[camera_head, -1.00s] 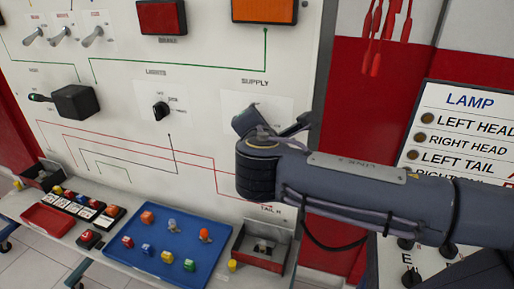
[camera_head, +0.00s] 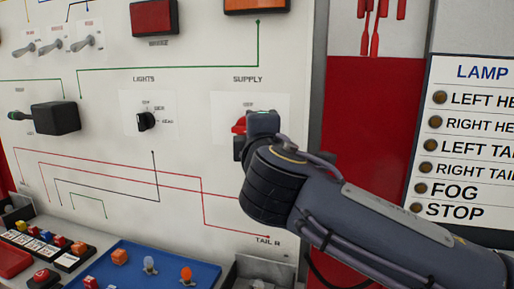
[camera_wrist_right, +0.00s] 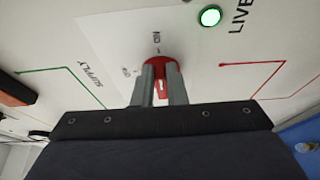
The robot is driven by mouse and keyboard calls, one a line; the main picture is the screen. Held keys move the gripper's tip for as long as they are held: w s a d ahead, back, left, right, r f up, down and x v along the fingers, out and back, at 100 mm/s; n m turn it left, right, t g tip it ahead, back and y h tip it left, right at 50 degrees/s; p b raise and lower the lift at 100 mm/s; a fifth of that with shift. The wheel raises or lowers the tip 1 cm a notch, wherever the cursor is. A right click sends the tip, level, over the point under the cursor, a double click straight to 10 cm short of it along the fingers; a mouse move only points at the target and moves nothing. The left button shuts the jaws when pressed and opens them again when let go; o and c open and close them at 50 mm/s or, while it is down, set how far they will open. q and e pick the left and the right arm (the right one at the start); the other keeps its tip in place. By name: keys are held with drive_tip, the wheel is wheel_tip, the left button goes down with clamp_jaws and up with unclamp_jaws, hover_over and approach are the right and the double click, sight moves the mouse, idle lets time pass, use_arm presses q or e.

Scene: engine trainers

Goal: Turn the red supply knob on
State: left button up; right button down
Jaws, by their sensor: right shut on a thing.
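The red supply knob (camera_head: 238,126) is on the white panel under the SUPPLY label, partly hidden behind my right gripper (camera_head: 258,128) in the head view. In the right wrist view the red knob (camera_wrist_right: 160,72) sits between the two grey fingers of my right gripper (camera_wrist_right: 160,92), which are shut on it. Small position marks show on the white label by the knob. A round lamp (camera_wrist_right: 210,16) beside the LIVE label glows green. My left gripper is not in view.
A black lights knob (camera_head: 147,121) and a dark box with a lever (camera_head: 55,118) are on the panel to the left. A blue tray (camera_head: 125,272) with small parts lies below. A lamp board (camera_head: 470,150) stands at the right.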

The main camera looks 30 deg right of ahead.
idle(0.5)
drive_tip(key=c, duration=1.5)
unclamp_jaws()
drive_tip(key=shift+o, duration=0.2)
drive_tip(key=v, duration=0.8)
drive_tip(key=shift+p, duration=0.3)
drive_tip(key=shift+w+f, duration=0.1)
